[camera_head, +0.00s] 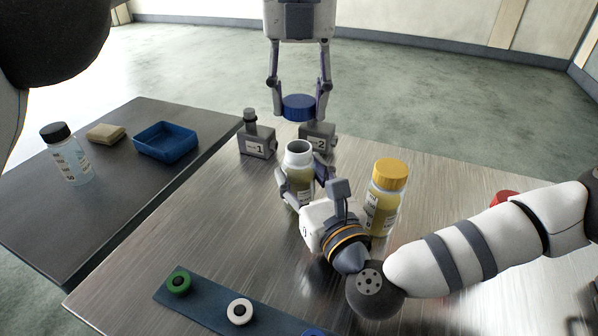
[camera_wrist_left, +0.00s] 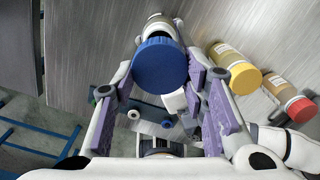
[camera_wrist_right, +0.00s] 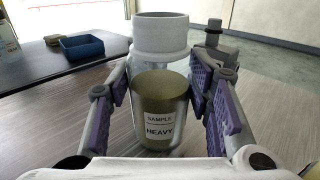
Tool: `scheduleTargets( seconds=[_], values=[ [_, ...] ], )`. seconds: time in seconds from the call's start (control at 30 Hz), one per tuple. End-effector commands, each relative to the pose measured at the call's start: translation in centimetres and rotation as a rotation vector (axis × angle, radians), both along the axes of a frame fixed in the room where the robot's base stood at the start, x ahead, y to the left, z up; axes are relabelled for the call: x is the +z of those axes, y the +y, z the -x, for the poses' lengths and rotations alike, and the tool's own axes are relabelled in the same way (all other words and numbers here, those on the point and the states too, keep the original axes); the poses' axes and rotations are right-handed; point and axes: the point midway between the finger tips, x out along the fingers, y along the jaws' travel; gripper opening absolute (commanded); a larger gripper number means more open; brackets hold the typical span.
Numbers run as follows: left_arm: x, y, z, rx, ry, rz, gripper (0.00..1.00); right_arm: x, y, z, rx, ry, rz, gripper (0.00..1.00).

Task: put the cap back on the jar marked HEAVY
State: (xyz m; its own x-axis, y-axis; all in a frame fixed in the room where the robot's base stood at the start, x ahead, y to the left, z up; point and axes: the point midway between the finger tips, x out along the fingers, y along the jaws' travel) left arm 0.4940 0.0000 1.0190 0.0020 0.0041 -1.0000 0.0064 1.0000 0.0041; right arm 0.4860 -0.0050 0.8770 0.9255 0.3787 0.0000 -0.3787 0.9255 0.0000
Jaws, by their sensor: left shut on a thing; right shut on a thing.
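The jar marked HEAVY (camera_wrist_right: 158,100) stands upright without a cap, its white neck bare and olive liquid inside; it also shows in the head view (camera_head: 299,160). My right gripper (camera_head: 297,190) is shut around the jar's body, one finger on each side. The blue cap (camera_head: 298,107) is held level between the fingertips of my left gripper (camera_head: 298,100), above and apart from the jar's mouth. In the left wrist view the cap (camera_wrist_left: 160,64) covers part of the jar behind it.
A yellow-capped jar (camera_head: 385,195) stands close right of the held jar. Two grey blocks, marked 1 (camera_head: 257,146) and 2 (camera_head: 318,138), sit behind. A blue strip (camera_head: 205,300) holds several round pieces in front. The side table bears a blue tray (camera_head: 166,142), sponge (camera_head: 105,134) and black-capped bottle (camera_head: 66,155).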

Motion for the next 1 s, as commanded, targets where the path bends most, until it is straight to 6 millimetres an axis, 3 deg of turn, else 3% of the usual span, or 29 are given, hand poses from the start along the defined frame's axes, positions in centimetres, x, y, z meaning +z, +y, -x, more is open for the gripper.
scheduleTargets(
  seconds=[0.3,0.8,1.0],
  values=[
    [-4.3,0.1,0.0,-0.001,0.002,0.001,0.3,0.0,0.0,0.0,0.0,0.0,0.0,0.0],
    [-4.5,0.0,0.0,0.0,0.001,0.001,0.3,0.0,0.0,0.0,0.0,0.0,0.0,0.0],
    [-5.5,0.0,0.0,0.0,0.003,0.001,0.3,0.0,0.0,0.0,0.0,0.001,0.0,0.0]
  ],
)
